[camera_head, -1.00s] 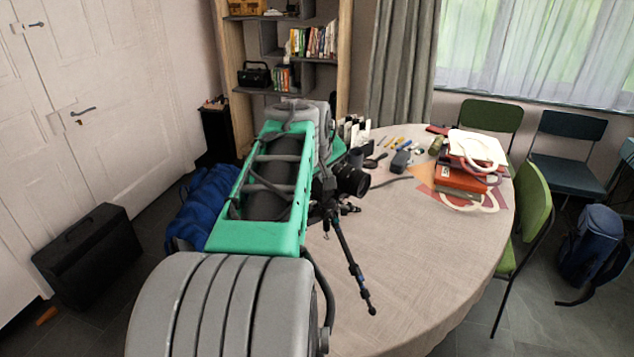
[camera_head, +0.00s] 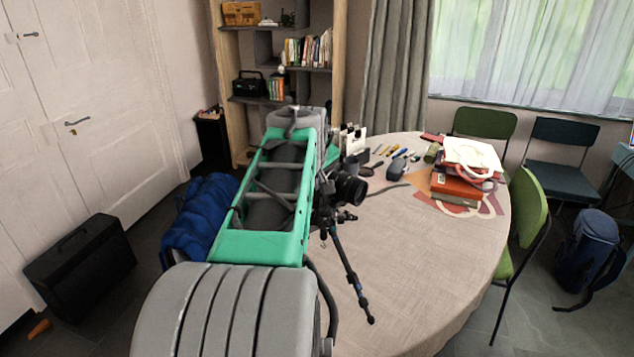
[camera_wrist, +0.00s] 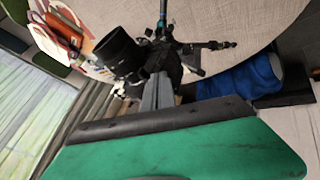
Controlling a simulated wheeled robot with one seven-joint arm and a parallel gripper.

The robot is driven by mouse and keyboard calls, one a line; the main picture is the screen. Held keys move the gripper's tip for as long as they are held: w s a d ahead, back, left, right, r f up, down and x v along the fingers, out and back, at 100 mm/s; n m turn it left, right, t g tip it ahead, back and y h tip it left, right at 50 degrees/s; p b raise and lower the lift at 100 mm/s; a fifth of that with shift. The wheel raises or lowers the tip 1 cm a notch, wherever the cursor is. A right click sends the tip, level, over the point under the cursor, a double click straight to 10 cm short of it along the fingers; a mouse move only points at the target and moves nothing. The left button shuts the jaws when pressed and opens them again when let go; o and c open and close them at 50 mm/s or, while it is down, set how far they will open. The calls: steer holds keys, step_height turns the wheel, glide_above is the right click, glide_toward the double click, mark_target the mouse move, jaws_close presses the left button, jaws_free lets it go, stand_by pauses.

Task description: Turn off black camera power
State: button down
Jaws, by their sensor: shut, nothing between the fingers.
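The black camera (camera_head: 348,189) sits on a small tripod (camera_head: 347,262) on the round table (camera_head: 410,265), its lens toward the right in the head view. My arm hides part of the camera body there. In the wrist view the camera lens (camera_wrist: 119,54) is large and close, with the tripod (camera_wrist: 163,14) beyond it. My gripper (camera_wrist: 159,80) shows as a grey finger shape, shut and empty, its tip at or very near the camera body. I cannot tell whether it touches. The power switch cannot be made out. My arm hides the gripper in the head view.
Small tools and a dark mouse-like item (camera_head: 397,168) lie behind the camera. A blue bag (camera_head: 200,222) is left of my arm. The table's front is clear.

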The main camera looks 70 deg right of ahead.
steer(key=shift+a, duration=0.1)
steer(key=a+f+b+v, duration=0.1)
steer(key=a+b+v, duration=0.1)
steer(key=v, duration=1)
steer(key=shift+w+f, duration=0.2)
steer(key=shift+f, duration=0.05)
steer(key=shift+a, duration=0.15)
